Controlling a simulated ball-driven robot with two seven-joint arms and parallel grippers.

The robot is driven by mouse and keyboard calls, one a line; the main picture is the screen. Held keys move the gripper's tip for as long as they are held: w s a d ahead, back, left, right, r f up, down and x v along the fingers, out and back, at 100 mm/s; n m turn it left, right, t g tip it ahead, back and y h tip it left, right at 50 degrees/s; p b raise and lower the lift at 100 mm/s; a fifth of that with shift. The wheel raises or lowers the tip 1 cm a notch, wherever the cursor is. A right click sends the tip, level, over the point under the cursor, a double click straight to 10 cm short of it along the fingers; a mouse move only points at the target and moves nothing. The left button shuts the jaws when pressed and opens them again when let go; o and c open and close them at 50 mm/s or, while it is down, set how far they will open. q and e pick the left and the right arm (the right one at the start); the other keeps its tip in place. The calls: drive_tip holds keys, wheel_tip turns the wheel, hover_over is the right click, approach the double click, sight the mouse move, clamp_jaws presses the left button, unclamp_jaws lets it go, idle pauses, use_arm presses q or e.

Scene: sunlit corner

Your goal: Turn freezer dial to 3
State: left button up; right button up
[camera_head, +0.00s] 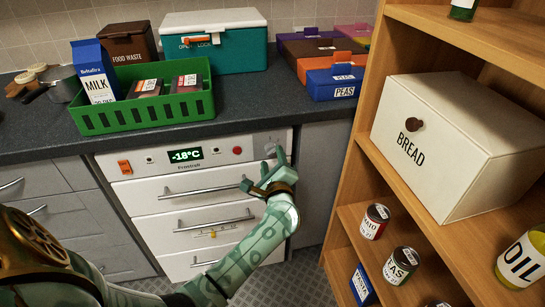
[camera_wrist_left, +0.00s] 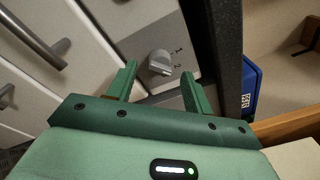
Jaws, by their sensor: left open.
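The white freezer (camera_head: 150,195) stands under the counter; its display reads -18°C. The freezer dial, a pale grey knob on a grey plate at the right end of the panel, shows in the left wrist view (camera_wrist_left: 159,63), with small numerals at its right. I cannot tell which number it points to. My left gripper (camera_head: 264,170) is in front of the panel's right end. In the left wrist view its two green fingers (camera_wrist_left: 158,73) are spread apart, one on each side of the dial, with visible gaps. Nothing is held. My right gripper is not in view.
An orange switch (camera_head: 125,167) and a red button (camera_head: 237,150) sit on the panel. Drawer handles (camera_head: 203,191) stick out below. A wooden shelf (camera_head: 365,145) with a bread box (camera_head: 460,150) stands close at right. A green crate (camera_head: 150,115) stands on the counter.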

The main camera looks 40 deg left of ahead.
sight(271, 150)
use_arm(q)
drive_tip(key=shift+x, duration=1.45)
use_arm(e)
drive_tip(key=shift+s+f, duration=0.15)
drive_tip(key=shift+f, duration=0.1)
use_arm(q)
drive_tip(key=c, duration=0.9)
drive_tip(key=shift+c, duration=0.2)
